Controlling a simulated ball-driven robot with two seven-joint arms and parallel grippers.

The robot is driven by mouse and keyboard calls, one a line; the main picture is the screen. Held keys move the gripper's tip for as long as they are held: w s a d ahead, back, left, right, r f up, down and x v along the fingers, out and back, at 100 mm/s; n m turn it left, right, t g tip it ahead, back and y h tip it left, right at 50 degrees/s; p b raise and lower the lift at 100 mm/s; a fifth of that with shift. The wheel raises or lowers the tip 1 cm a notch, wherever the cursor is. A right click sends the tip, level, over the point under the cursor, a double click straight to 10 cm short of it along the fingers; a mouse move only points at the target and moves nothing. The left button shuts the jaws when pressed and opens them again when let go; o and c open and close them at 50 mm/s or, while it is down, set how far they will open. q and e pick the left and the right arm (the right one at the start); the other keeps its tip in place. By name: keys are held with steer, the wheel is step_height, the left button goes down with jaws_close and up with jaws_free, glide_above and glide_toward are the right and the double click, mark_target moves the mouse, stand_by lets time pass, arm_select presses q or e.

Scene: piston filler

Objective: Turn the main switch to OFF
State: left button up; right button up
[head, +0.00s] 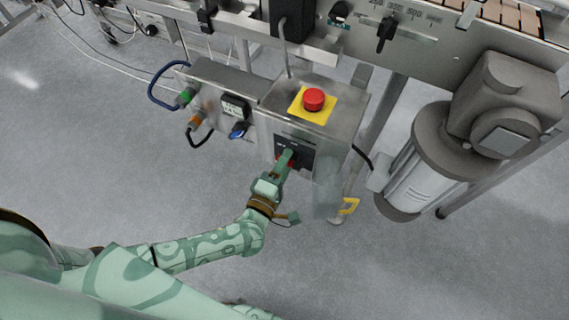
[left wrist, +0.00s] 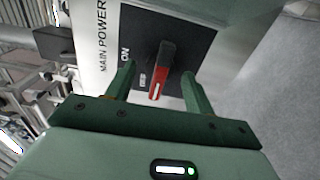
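The main switch (left wrist: 162,70) is a black and red handle on a dark plate marked MAIN POWER, with ON lettering beside it. In the left wrist view the handle runs lengthwise between my fingers, slightly tilted; its small red-end label is unreadable. My left gripper (left wrist: 159,88) is open, with one finger on each side of the handle and visible gaps. In the head view my left gripper (head: 286,160) is at the front of the control box, partly hiding the switch and its dark plate (head: 305,155). My right gripper is not in view.
The steel control box (head: 275,95) carries a red emergency button (head: 314,99) on a yellow plate, plus connectors and a small display (head: 235,107) to the left. A grey motor (head: 430,160) stands at right. A conveyor runs behind. Open floor lies in front.

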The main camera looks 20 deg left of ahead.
arm_select(q)
steer(key=s+p, duration=0.4)
steer(key=s, duration=1.2)
steer(key=shift+s+a, duration=0.15)
steer(key=shift+a, duration=0.1)
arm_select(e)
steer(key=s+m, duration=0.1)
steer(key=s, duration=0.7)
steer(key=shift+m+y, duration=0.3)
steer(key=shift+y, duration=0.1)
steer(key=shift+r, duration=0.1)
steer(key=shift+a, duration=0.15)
